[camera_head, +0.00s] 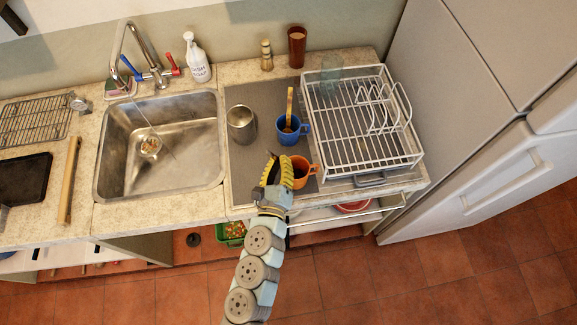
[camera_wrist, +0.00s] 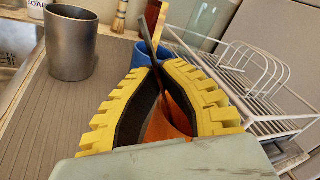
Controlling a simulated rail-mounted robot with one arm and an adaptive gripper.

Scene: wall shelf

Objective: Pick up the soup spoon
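My gripper (camera_wrist: 160,68) has two yellow ridged fingers with dark inner pads. In the head view my gripper (camera_head: 278,160) is at the left side of the orange mug (camera_head: 300,172). In the wrist view the orange mug (camera_wrist: 168,122) shows between the fingers. A thin dark handle (camera_wrist: 148,40), which may be the soup spoon's, rises at a tilt between the fingertips. Its lower end is hidden by the fingers and mug. The fingertips are close together, but I cannot tell whether they press on the handle.
A blue mug (camera_head: 289,133) with a wooden-handled utensil (camera_head: 289,105) stands behind the orange mug. A metal cup (camera_head: 241,124) stands to the left on the grey mat (camera_head: 250,165). A white dish rack (camera_head: 345,125) is close on the right. The sink (camera_head: 160,172) lies farther left.

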